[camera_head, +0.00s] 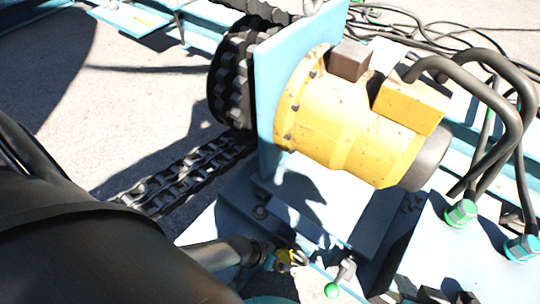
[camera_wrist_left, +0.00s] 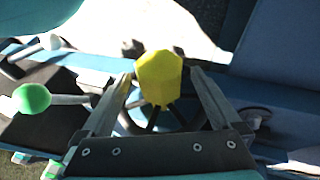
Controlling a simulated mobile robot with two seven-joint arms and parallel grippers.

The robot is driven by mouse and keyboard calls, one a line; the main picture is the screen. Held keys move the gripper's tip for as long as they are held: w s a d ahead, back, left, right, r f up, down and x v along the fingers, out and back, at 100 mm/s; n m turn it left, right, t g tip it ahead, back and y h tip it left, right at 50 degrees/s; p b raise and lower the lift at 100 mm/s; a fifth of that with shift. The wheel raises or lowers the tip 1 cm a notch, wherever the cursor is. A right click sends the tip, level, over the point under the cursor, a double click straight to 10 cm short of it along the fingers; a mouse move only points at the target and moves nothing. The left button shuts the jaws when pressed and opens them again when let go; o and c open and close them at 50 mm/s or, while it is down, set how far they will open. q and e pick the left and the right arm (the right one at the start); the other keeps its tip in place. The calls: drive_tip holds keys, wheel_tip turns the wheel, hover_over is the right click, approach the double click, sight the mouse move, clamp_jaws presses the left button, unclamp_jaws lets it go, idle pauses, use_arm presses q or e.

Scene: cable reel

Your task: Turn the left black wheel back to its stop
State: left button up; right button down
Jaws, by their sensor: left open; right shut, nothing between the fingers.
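A black spoked wheel (camera_wrist_left: 150,122) shows in the left wrist view, partly hidden behind a yellow block-like piece (camera_wrist_left: 160,75) at its middle. My left gripper (camera_wrist_left: 161,80) is open, with one finger on each side of the yellow piece; I cannot tell whether either finger touches it. In the head view the yellow piece (camera_head: 286,256) shows small beside my left gripper, low in the middle, and the wheel is hard to make out. My right gripper is not in view.
A lever with a green knob (camera_head: 332,290) stands close to the right of my left gripper; the knob also shows in the left wrist view (camera_wrist_left: 32,98). A yellow motor (camera_head: 340,125) on a light blue plate, a chain (camera_head: 185,178) and thick hoses (camera_head: 515,110) lie beyond.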

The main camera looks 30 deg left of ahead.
drive_tip(key=shift+d, duration=0.1)
use_arm(q)
drive_tip(key=shift+s+a+r+p, duration=0.2)
drive_tip(key=shift+a+r+p, duration=0.05)
drive_tip(key=shift+r+p, duration=0.25)
drive_tip(key=shift+p+v, duration=0.55)
drive_tip(key=shift+v, duration=0.3)
use_arm(e)
drive_tip(key=s+d+g+h, duration=0.1)
drive_tip(key=s+d+g, duration=0.2)
use_arm(q)
drive_tip(key=p+v, duration=0.8)
drive_tip(key=v, duration=0.4)
drive_tip(key=shift+r, duration=0.15)
use_arm(e)
drive_tip(key=s+d+f+g, duration=0.1)
drive_tip(key=s+f, duration=0.1)
drive_tip(key=f, duration=0.6)
drive_tip(key=s+f+g, duration=0.1)
drive_tip(key=s+f, duration=0.2)
drive_tip(key=f, duration=0.5)
drive_tip(key=shift+d+h, duration=0.4)
use_arm(q)
drive_tip(key=shift+s, duration=0.15)
drive_tip(key=shift+d, duration=0.1)
